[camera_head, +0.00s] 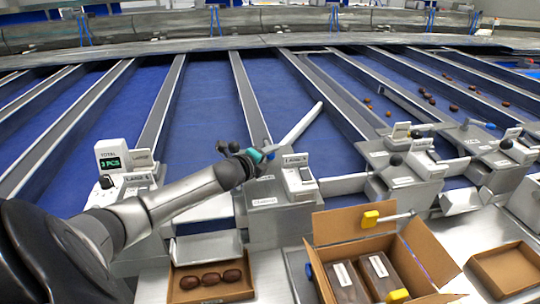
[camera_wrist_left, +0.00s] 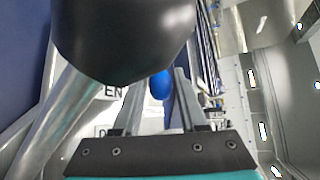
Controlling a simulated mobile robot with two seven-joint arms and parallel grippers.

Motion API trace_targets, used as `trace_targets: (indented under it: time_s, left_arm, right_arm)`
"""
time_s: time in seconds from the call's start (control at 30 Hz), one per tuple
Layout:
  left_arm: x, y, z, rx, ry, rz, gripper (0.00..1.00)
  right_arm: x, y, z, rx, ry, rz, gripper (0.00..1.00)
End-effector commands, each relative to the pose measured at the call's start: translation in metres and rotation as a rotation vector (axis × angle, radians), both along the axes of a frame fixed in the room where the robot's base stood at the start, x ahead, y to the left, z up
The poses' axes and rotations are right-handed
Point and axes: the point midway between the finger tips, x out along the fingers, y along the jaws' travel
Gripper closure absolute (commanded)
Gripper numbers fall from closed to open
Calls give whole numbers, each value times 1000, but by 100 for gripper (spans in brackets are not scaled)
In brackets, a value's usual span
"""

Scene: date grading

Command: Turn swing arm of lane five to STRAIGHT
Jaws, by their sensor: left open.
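The swing arm (camera_head: 301,124) is a pale bar slanting up and right from a grey lane unit (camera_head: 283,225) into the blue lane. The sign on this unit starts with LANE, but its number is too small to read surely. My left gripper (camera_head: 266,153) is at the unit's back left, beside the foot of the bar. In the left wrist view my open gripper (camera_wrist_left: 158,98) has a blue knob (camera_wrist_left: 160,84) between or just beyond its fingers. A large black rounded shape (camera_wrist_left: 122,35) hides part of that view, so contact is unclear. My right gripper is out of view.
A counter box (camera_head: 112,160) reading TOTAL 3 PCS stands left. An open carton (camera_head: 345,225) with brown packs is at front centre right, and a shallow tray (camera_head: 212,297) with three dates is at the front. More lane units stand to the right. Dates lie in right lanes.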

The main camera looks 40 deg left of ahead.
Motion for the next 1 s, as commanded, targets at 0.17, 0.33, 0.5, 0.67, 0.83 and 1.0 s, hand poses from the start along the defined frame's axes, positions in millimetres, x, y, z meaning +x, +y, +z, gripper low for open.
trace_targets:
  time_s: [0.17, 0.33, 0.5, 0.67, 0.83, 1.0]
  left_arm:
    - [0, 0, 0, -1, 0, 0, 60]
    - [0, 0, 0, -1, 0, -1, 79]
    - [0, 0, 0, -1, 0, -1, 98]
    - [0, 0, 0, -1, 0, -1, 100]
    - [0, 0, 0, -1, 0, -1, 100]
    - [0, 0, 0, -1, 0, -1, 100]
  right_arm:
    - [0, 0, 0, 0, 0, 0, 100]
    - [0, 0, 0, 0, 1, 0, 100]
    - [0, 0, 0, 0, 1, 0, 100]
    - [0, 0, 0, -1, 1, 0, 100]
    - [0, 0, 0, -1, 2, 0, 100]
    - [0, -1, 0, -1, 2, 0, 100]
